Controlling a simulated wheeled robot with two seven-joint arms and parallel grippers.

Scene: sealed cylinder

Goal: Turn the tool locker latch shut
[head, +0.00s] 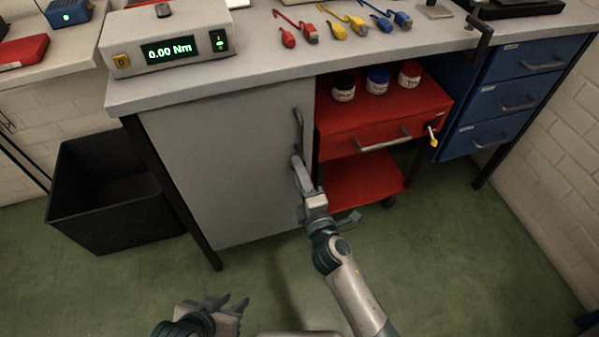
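The tool locker is the grey cabinet (220,165) under the bench, and its door looks closed. A dark vertical handle (298,122) is on the right part of the door. The latch is not clearly distinguishable; it may be behind my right fingers. My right gripper (301,172) is at the door's right edge, just below the handle, with its fingers pointing up. Whether they are open, shut or touching the latch cannot be told. My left gripper (236,304) is open and empty, low over the floor at the bottom.
A red tool cart (345,140) with jars on top stands right of the locker. Blue drawers (505,102) are further right. A black bin (110,200) stands at the left. The benchtop (270,55) overhangs the locker and carries a torque meter (165,40). The green floor in front is clear.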

